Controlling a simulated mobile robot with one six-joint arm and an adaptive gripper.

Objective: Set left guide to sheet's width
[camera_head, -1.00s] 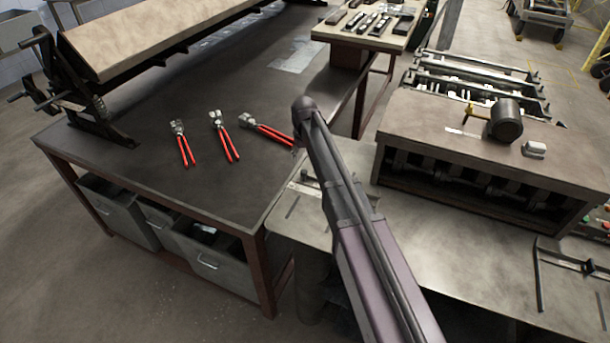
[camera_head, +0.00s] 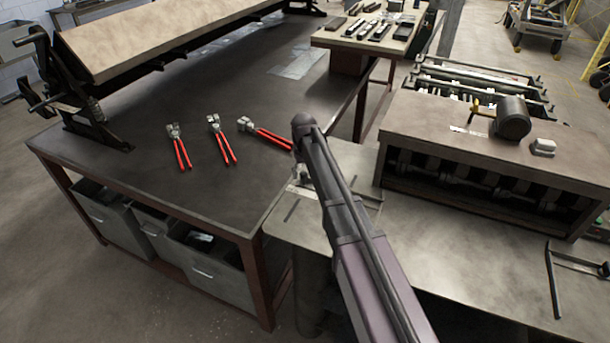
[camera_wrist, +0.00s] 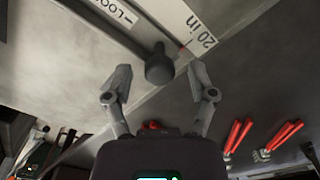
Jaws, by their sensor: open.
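In the wrist view, a dark round-headed knob (camera_wrist: 159,66) stands on the pale metal surface, next to a white label reading "LOC", partly cut off. A white scale strip (camera_wrist: 200,35) marked "20 in" lies just beyond it. My gripper (camera_wrist: 159,76) is open, with one finger on each side of the knob; I cannot tell whether either touches it. In the head view my arm hides most of the gripper and the left guide area at the front table's left end. The sheet cannot be made out.
Several red-handled pliers (camera_head: 222,140) lie on the dark workbench (camera_head: 150,100) left of my arm. A roller machine (camera_head: 490,150) stands on the pale table (camera_head: 460,270) at right. A dark angled guide bar (camera_head: 553,280) lies at that table's right.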

